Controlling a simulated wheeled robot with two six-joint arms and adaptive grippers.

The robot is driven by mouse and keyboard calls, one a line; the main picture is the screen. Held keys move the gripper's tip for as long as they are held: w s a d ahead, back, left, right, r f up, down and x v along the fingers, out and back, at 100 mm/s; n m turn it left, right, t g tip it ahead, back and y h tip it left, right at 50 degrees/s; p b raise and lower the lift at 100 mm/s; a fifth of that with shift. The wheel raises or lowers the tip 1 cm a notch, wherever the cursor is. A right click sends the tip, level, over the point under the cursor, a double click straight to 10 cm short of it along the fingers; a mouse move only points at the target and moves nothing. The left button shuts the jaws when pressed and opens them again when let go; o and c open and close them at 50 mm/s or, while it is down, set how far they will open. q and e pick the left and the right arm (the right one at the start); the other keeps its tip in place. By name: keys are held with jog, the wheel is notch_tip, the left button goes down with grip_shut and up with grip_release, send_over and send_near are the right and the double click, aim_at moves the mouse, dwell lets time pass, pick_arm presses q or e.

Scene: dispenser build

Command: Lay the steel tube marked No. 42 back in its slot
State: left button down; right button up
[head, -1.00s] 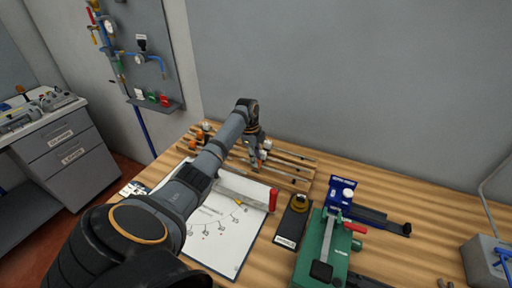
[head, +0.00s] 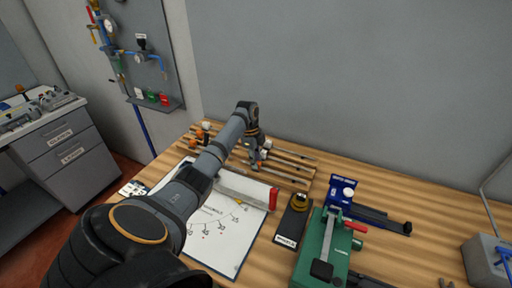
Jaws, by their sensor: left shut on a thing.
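My left gripper (head: 257,163) is at the wooden rack (head: 300,181) on the bench, with its fingers pointing down among the rack's rails. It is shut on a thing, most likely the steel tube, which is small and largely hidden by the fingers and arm. Several thin grey tubes or rods lie along the rack. The mark No. 42 cannot be read at this size, and I cannot tell whether the held tube touches its slot. My right gripper is not in view.
A clipboard sheet (head: 216,232) with a red-ended tool (head: 273,199) lies in front of the rack. The wall is close behind.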

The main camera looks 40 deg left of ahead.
pick_arm(q)
jog(key=shift+f, duration=0.1)
jog(key=c, duration=1.1)
grip_release()
jog(key=shift+c, duration=0.2)
jog(key=shift+o, duration=0.4)
notch_tip(320, 180, up, 7)
jog(key=p, duration=0.7)
